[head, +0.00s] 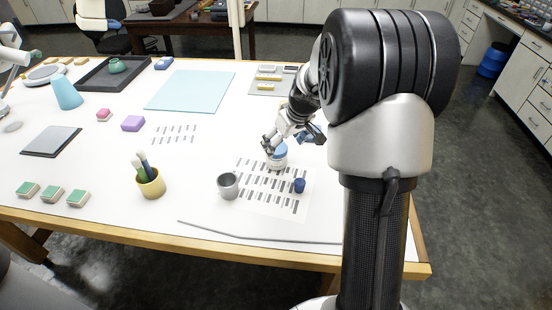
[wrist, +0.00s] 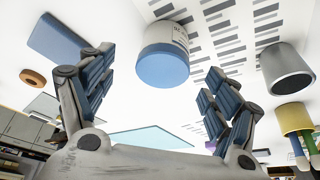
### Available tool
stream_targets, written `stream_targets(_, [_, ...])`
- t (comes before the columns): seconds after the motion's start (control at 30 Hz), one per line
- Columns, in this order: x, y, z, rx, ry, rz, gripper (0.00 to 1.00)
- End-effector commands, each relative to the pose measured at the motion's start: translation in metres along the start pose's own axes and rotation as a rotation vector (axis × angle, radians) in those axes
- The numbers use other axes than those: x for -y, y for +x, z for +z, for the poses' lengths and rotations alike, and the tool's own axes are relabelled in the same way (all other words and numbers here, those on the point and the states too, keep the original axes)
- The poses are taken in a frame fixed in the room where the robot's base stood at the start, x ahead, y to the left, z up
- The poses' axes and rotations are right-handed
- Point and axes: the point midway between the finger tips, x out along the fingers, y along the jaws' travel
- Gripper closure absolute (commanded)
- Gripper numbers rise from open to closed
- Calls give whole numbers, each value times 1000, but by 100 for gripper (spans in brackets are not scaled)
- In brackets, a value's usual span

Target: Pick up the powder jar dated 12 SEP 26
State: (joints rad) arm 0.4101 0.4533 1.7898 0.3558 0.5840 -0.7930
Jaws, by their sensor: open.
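A white jar with a blue lid (head: 279,154) stands on the printed sheet in the head view. My gripper (head: 270,145) is right at the jar's upper left in the head view. In the wrist view my gripper (wrist: 159,64) has its fingers spread wide, with the jar in the gap ahead of them and clear space on both sides. Nothing is held.
A small dark blue container (head: 299,186) and a grey cup (head: 228,186) stand near the jar. A yellow pot (head: 150,183) with tools is further left. The wrist view shows a flat blue thing (wrist: 68,42) and a brown ring (wrist: 33,77). A light blue mat (head: 190,90) lies behind.

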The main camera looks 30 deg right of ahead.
Motion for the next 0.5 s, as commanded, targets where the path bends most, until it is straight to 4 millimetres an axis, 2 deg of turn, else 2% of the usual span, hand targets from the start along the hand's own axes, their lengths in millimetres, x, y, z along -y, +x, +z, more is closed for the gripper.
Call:
stream_targets(0.1, [1,14,0,1,0,-1,19])
stream_targets(0.33, [2,26,-1,0,-1,0,19])
stream_targets(0.5, [6,52,-2,2,0,-2,19])
